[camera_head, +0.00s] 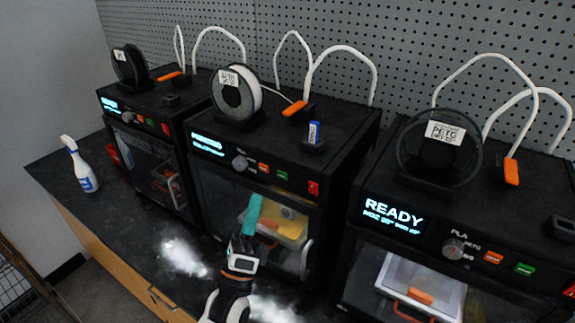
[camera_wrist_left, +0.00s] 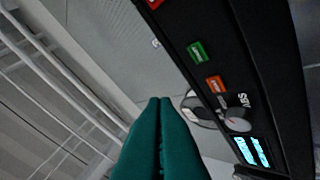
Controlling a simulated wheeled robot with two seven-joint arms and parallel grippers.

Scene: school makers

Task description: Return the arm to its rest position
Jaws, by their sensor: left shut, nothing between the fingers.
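My left gripper (camera_head: 252,214) has teal fingers and stands in front of the middle 3D printer (camera_head: 262,165) in the head view. Its fingers point up and are shut with nothing between them. In the left wrist view the two teal fingers (camera_wrist_left: 161,135) lie together at the bottom middle. That view also shows a dark printer panel (camera_wrist_left: 225,75) with green and orange buttons, a knob and a lit display. The gripper appears apart from the printer. My right gripper is not in view.
A left printer (camera_head: 150,150) and a right printer (camera_head: 455,245) reading READY flank the middle one on a dark counter (camera_head: 75,200). A spray bottle (camera_head: 79,165) stands at the counter's left. A pegboard (camera_head: 400,30) closes the back.

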